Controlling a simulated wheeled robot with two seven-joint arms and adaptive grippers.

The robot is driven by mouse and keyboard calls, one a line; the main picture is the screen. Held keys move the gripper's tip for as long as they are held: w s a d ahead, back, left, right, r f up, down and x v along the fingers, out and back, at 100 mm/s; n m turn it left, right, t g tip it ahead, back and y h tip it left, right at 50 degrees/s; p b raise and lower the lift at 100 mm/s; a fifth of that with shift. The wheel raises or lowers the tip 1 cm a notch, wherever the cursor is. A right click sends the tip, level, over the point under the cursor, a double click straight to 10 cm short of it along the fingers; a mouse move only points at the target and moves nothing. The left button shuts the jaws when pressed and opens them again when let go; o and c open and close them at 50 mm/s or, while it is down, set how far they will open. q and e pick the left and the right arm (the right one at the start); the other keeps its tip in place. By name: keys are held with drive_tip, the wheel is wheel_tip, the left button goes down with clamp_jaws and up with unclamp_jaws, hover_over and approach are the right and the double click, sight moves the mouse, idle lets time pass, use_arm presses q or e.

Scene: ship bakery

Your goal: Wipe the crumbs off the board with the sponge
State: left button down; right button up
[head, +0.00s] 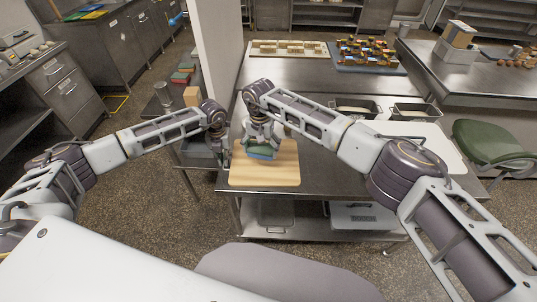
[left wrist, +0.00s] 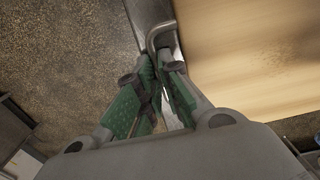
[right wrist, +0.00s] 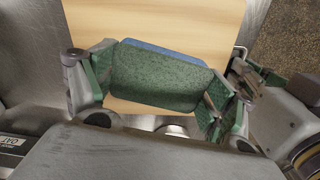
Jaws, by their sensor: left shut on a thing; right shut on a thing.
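The pale wooden board (head: 265,176) lies on the near left corner of the steel table. My right gripper (head: 262,146) is shut on the sponge (right wrist: 158,78), which is green with a blue layer, and holds it over the board's far part. I cannot tell whether the sponge touches the wood. My left gripper (left wrist: 165,80) is at the board's left edge, its fingers closed on a bent metal handle (left wrist: 160,34) there. The board also shows in the left wrist view (left wrist: 240,55).
A white tray (head: 425,139) lies to the right. A green chair (head: 488,141) stands beyond.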

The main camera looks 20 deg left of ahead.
sight(269, 147)
drive_tip(key=shift+w+a+r, duration=0.2)
drive_tip(key=shift+a+r, duration=0.2)
drive_tip(key=shift+a, duration=0.3)
drive_tip(key=shift+f, duration=0.2)
drive_tip(key=shift+f, duration=2.75)
drive_tip(key=shift+f, duration=1.05)
drive_tip(key=shift+d, duration=0.1)
drive_tip(key=shift+w+d+f, duration=0.1)
drive_tip(key=shift+w+d, duration=0.15)
drive_tip(key=shift+d, duration=0.75)
drive_tip(key=shift+w+d, duration=0.25)
drive_tip(key=shift+d, duration=0.7)
drive_tip(key=shift+a+r, duration=0.1)
drive_tip(key=shift+r, duration=3)
